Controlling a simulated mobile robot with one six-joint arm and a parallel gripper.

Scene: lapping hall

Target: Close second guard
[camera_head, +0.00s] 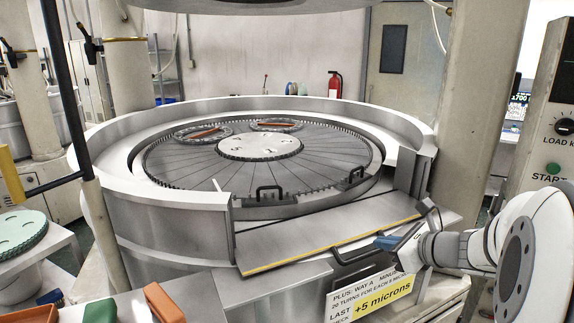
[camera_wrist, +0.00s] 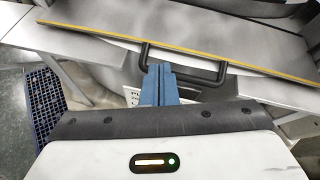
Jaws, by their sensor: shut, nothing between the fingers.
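The lapping machine has a round pale guard wall (camera_head: 180,217) with a gap at the front. A flat grey guard panel (camera_head: 325,235) with a yellow front edge lies folded down across this gap; it also shows in the wrist view (camera_wrist: 200,42). A black bar handle (camera_head: 350,258) sits below the yellow edge and shows in the wrist view (camera_wrist: 205,80). My gripper (camera_head: 380,243) is shut and empty, close to the handle. Its blue fingers (camera_wrist: 159,72) overlap the handle's left part in the wrist view; I cannot tell whether they touch it.
The toothed lapping plate (camera_head: 205,172) carries two round carriers (camera_head: 203,133) (camera_head: 277,125) at the back. Two more black handles (camera_head: 268,190) (camera_head: 357,175) stand near its front edge. A thick column (camera_head: 476,130) rises at right. A side table with trays stands at left.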

